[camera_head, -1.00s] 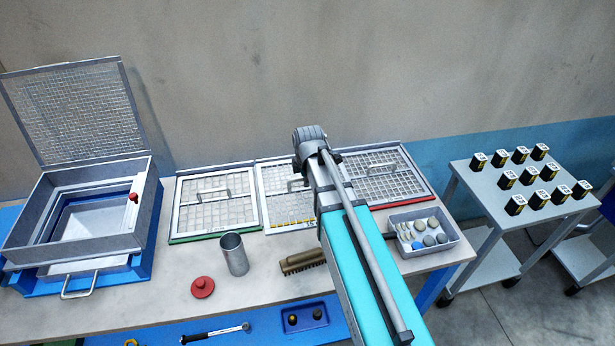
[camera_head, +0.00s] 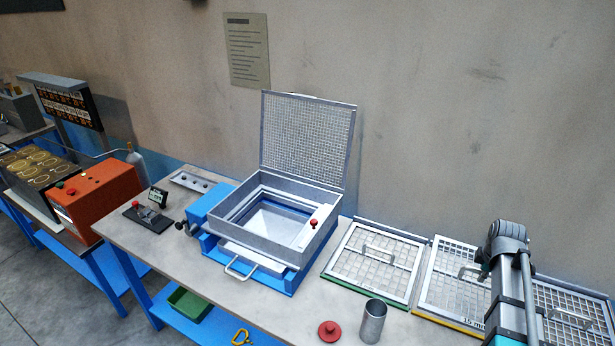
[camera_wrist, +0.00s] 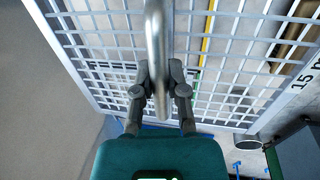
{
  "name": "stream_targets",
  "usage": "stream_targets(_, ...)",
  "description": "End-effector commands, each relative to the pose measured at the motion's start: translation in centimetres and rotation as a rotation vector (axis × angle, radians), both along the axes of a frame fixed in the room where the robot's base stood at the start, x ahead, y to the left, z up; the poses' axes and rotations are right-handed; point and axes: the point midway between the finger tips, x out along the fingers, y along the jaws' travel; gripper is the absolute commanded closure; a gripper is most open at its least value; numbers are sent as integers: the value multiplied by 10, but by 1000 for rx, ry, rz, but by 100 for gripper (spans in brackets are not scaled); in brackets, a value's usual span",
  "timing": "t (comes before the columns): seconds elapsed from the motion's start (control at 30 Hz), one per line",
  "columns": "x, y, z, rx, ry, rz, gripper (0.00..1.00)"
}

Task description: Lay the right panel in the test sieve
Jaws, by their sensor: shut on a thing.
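My gripper (camera_wrist: 160,82) is shut on the bar handle (camera_wrist: 157,30) of a grey mesh panel (camera_wrist: 95,60) with a "15 m..." label. The panel also shows in the head view (camera_head: 425,292). In the wrist view a yellow strip and a brush show through its mesh, so it appears raised above the bench. The test sieve (camera_head: 262,250) stands to its left in the head view, a grey box on a blue base. Its mesh lid (camera_head: 308,138) is up. Inside are a pale sloped opening and a plate with a red knob (camera_head: 313,223).
A green-edged panel (camera_head: 345,268) lies between the sieve and my arm. Another panel (camera_head: 590,305) lies to the right, partly behind my arm. A metal cup (camera_head: 371,325) and a red lid (camera_head: 329,330) stand near the bench front. The raised lid is a tall obstacle.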

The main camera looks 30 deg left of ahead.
Motion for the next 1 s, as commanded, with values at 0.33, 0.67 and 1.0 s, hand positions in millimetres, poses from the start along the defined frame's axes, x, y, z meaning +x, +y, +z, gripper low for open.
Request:
stream_targets(0.33, 66, -6, 61, 0, 0, -1, 100)
stream_targets(0.67, 104, -12, 91, 0, 1, -1, 100)
stream_targets(1.0, 109, -13, 93, 0, 1, -1, 100)
